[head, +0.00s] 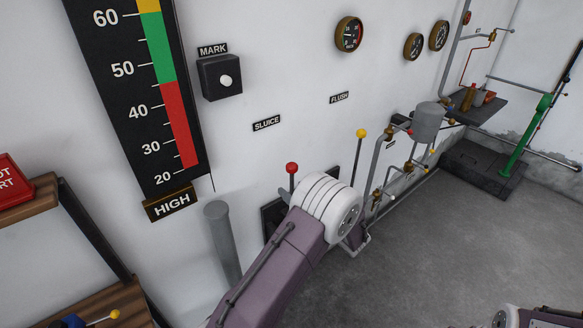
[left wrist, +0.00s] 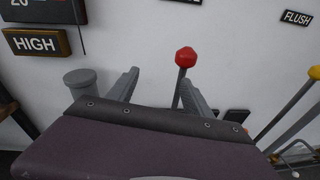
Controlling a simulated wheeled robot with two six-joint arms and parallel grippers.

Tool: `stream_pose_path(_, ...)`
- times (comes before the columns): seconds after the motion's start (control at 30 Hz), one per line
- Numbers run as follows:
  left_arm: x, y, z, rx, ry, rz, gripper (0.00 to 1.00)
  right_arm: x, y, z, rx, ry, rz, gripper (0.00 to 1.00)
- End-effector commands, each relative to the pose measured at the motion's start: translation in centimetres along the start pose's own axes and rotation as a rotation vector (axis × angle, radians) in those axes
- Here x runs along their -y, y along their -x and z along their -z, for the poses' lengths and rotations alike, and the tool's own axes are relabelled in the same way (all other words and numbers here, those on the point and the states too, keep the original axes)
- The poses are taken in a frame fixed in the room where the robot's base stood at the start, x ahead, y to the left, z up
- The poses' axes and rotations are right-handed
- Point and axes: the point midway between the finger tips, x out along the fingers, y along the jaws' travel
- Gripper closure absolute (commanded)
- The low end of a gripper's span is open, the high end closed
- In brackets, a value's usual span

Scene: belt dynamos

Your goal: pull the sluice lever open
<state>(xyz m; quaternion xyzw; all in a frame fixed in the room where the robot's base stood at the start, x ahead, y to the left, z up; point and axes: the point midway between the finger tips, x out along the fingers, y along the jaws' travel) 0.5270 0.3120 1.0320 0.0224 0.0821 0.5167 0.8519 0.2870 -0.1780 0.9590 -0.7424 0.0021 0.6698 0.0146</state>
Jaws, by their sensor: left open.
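The sluice lever has a red knob (head: 291,168) on a dark stem and stands at the wall below the SLUICE sign (head: 266,123). In the left wrist view the red knob (left wrist: 185,57) rises above my left gripper (left wrist: 159,77), whose two grey fingers are spread apart. The lever's stem shows beside the right finger, on its inner side in the picture. I cannot tell whether it touches. The lower part of the lever is hidden by the gripper and arm. In the head view my left arm covers the lever's base and the fingers. My right gripper is not in view.
A yellow-knobbed lever (head: 361,133) stands to the right, below the FLUSH sign (head: 340,98). A grey post (head: 222,240) stands left of the sluice lever. Pipes and a grey tank (head: 428,122) are farther right. The floor (head: 440,235) at right is clear.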

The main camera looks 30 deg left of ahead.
Motion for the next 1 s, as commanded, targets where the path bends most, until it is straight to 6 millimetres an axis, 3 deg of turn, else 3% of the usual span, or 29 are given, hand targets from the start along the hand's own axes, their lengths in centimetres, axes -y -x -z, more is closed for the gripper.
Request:
stream_pose_path(0.07,2.3,0.4,-1.0,0.086,-0.054,0.063,0.41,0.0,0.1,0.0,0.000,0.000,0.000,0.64)
stream_pose_path(0.17,3.5,0.6,-1.6,0.134,-0.077,0.095,0.41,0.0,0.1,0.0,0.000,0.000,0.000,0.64)
stream_pose_path(0.33,3.6,-0.3,-1.9,0.136,-0.078,0.095,0.41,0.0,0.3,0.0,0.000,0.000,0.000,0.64)
stream_pose_path(0.7,4.2,-7.3,-2.8,0.133,-0.076,0.093,0.41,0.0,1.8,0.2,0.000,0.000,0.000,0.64)
stream_pose_path(1.0,4.4,-8.4,-2.8,0.133,-0.076,0.096,0.41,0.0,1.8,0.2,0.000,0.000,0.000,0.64)
